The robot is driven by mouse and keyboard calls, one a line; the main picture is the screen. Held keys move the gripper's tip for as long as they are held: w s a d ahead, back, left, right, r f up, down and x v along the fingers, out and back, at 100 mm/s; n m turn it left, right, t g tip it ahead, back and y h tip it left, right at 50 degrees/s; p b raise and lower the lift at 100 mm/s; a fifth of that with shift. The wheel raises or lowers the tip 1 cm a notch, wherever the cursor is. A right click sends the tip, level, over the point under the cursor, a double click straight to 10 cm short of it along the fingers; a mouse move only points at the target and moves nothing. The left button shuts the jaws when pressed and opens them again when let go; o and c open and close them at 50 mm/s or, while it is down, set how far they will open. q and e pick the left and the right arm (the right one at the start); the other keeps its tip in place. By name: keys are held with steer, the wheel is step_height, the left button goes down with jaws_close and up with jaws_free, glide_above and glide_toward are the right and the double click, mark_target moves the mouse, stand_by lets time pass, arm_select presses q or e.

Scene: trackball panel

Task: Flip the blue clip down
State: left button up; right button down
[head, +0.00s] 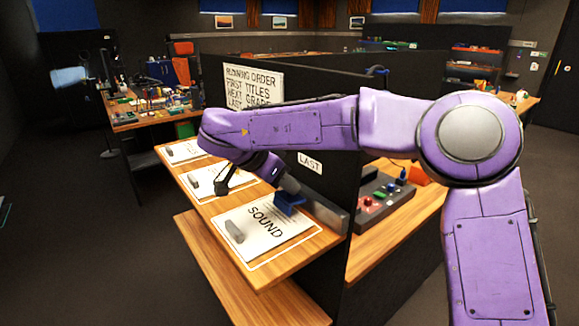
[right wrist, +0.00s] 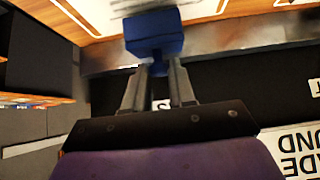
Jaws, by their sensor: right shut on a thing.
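The blue clip (head: 289,201) sits at the shelf's back edge, on a grey metal rail (head: 322,213) beside the sheet marked SOUND (head: 262,222). My right gripper (head: 284,188) reaches down to it from over the partition. In the right wrist view the clip (right wrist: 153,36) is a blue block at the tips of the two grey fingers (right wrist: 158,70), which are shut on its near narrow part. The wrist and forearm hide part of the shelf behind. My left gripper is not in view.
The wooden shelf (head: 262,278) holds further white sheets (head: 212,180) with grey pieces on them. A dark partition (head: 330,240) stands behind it, with a RUNNING ORDER sign (head: 252,86). Beyond are a control box (head: 378,198) and cluttered desks.

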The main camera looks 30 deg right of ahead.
steer(key=shift+a+f+h+p, duration=0.1)
steer(key=shift+a+h+p, duration=0.3)
steer(key=shift+h+p, duration=0.55)
steer(key=shift+a+f+h+p, duration=0.1)
steer(key=shift+f+h+p, duration=0.2)
steer(key=shift+p, duration=0.1)
steer(key=c, duration=1)
jaws_free()
steer(key=shift+o, duration=0.2)
steer(key=shift+a, duration=0.1)
steer(key=v, duration=1)
steer(key=shift+a, duration=0.2)
steer(key=shift+s+r, duration=0.1)
steer(key=shift+s, duration=0.05)
